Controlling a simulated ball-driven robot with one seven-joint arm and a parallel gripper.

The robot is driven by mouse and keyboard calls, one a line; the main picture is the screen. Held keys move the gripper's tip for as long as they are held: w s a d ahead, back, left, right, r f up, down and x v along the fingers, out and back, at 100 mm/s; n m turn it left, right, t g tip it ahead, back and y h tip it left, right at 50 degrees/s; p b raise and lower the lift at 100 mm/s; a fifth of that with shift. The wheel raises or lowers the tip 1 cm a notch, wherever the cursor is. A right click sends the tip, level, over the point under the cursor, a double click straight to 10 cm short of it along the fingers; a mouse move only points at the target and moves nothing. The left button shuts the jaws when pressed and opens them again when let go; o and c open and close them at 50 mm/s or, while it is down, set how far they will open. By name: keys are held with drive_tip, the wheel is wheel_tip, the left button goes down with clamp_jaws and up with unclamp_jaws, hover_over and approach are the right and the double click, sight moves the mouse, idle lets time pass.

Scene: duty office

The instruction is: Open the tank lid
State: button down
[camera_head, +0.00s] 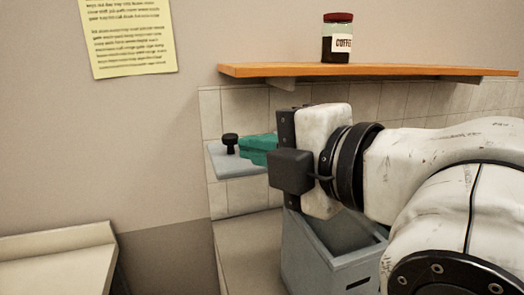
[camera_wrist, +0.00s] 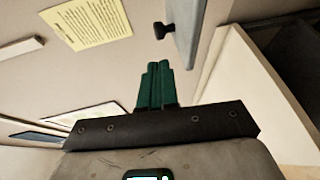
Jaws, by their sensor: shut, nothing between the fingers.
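A grey-blue lid panel (camera_head: 222,162) with a black knob (camera_head: 230,140) shows left of my gripper in the head view, above the counter. The panel (camera_wrist: 188,28) and knob (camera_wrist: 160,31) also show at the top of the wrist view. A grey-blue open-topped box, seemingly the tank (camera_head: 322,266), stands below my gripper. Its inside is partly visible. My gripper (camera_head: 250,147) has green fingers, shut and empty, pointing toward the panel just right of the knob. Fingertips (camera_wrist: 158,66) show below the knob in the wrist view. My wrist hides where panel and box might join; contact is unclear.
A wooden shelf (camera_head: 380,71) with a coffee jar (camera_head: 337,38) is on the wall above my arm. A yellow notice (camera_head: 128,36) hangs at the upper left. A pale tabletop (camera_head: 55,245) is at the lower left. The counter (camera_head: 255,240) left of the box is bare.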

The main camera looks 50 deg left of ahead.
drive_tip(key=s+d+r+b, duration=0.1)
drive_tip(key=s+d, duration=0.1)
drive_tip(key=d, duration=0.6)
drive_tip(key=shift+r+b, duration=0.15)
drive_tip(key=shift+b, duration=0.15)
